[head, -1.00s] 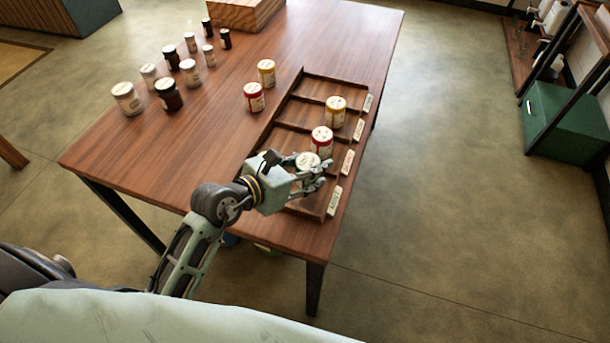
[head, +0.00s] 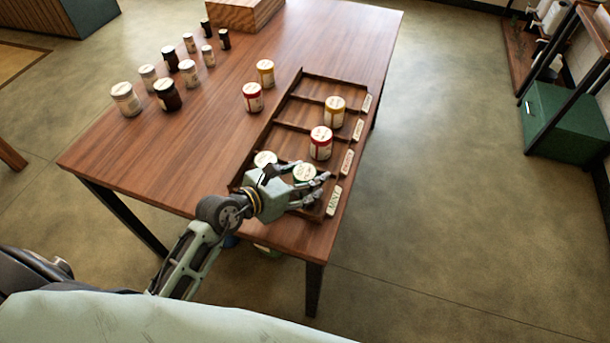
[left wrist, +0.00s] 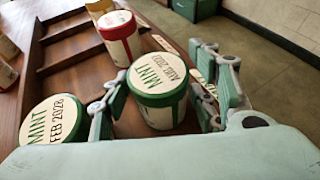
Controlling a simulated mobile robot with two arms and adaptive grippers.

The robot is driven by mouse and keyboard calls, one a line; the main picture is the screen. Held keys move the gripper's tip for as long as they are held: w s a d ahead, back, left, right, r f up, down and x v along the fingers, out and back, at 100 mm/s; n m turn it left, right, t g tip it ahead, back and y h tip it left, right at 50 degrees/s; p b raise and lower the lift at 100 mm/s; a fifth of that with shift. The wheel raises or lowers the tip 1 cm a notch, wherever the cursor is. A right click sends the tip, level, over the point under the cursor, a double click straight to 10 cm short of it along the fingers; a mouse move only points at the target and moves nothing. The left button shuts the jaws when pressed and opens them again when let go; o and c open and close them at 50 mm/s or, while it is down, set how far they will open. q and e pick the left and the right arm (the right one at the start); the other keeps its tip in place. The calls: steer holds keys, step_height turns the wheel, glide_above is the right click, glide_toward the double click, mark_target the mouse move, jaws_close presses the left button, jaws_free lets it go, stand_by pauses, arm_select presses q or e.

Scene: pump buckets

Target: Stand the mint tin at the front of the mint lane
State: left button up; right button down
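A mint tin (head: 304,174) with a green-rimmed white lid stands upright in the mint lane, towards the end with the MINT label (head: 334,201). In the left wrist view this mint tin (left wrist: 157,95) is between my left gripper's fingers. My left gripper (head: 308,186) is around it and looks open, with narrow gaps beside the tin. A second mint tin (head: 265,159), lid marked FEB 2028, is farther back to the left; it also shows in the left wrist view (left wrist: 50,122), outside the left finger. My right gripper is in neither view.
The wooden lane tray (head: 283,142) has low dividers. A red-lidded tin (head: 321,142) stands in the neighbouring lane and a yellow-lidded tin (head: 334,110) beyond. Another red tin (head: 253,97) and yellow tin (head: 265,72) stand left of the tray. Several jars and a wooden box (head: 238,12) stand farther left.

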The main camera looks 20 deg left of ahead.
arm_select(q)
steer(key=shift+o, duration=0.3)
steer(key=shift+s+a+r, duration=0.1)
steer(key=shift+r, duration=0.05)
steer(key=b+v, duration=0.1)
steer(key=v, duration=1)
steer(key=shift+s+a+r, duration=0.15)
steer(key=shift+s+a, duration=0.05)
steer(key=shift+s, duration=0.1)
